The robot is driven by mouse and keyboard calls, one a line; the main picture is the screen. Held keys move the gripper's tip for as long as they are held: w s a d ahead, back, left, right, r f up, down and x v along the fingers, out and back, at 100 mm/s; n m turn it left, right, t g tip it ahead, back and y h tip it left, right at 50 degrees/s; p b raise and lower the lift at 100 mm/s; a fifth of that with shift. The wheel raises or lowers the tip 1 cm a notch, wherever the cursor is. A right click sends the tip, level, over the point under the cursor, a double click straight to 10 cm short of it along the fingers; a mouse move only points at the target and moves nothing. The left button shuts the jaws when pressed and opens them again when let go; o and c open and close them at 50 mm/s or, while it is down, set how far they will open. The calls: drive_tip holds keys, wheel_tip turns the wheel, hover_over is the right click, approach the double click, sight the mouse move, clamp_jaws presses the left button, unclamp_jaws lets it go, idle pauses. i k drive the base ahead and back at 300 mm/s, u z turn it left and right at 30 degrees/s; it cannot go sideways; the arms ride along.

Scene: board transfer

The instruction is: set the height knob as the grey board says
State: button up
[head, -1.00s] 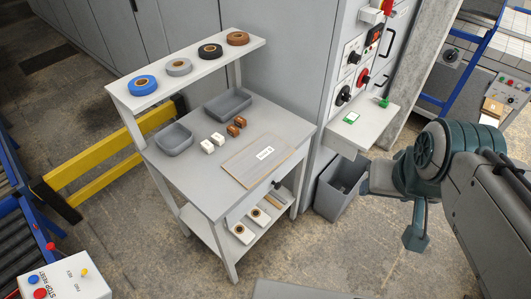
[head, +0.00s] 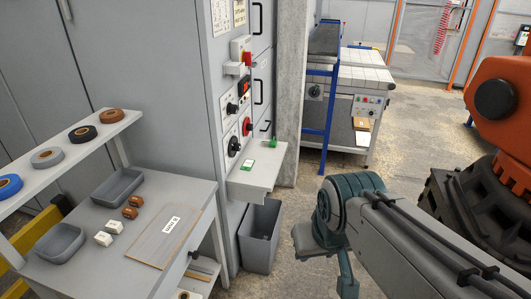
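A board (head: 158,238) with a white label lies flat on the grey table at lower left; it looks greyish-brown, and its writing is too small to read. The cabinet front has an upper black knob (head: 231,109), a lower black knob (head: 234,146) and a red knob (head: 246,126). A machine at the back carries another round black knob (head: 315,91). I cannot tell which is the height knob, nor read any setting. My arm reaches in from the lower right, ending in teal and grey parts right of the bin, apart from every knob. My gripper's fingers cannot be made out.
A small shelf (head: 258,174) with a green-marked card juts from the cabinet above a grey bin (head: 260,238). The table (head: 100,275) holds trays and small blocks; tape rolls lie on its upper shelf. An orange machine (head: 500,100) stands at right. Floor between is clear.

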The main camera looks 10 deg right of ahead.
sight(234, 147)
drive_tip(key=z, duration=0.3)
drive_tip(key=k, duration=0.4)
drive_tip(key=z, duration=0.2)
drive_tip(key=i, duration=1.35)
drive_tip(key=u, duration=0.4)
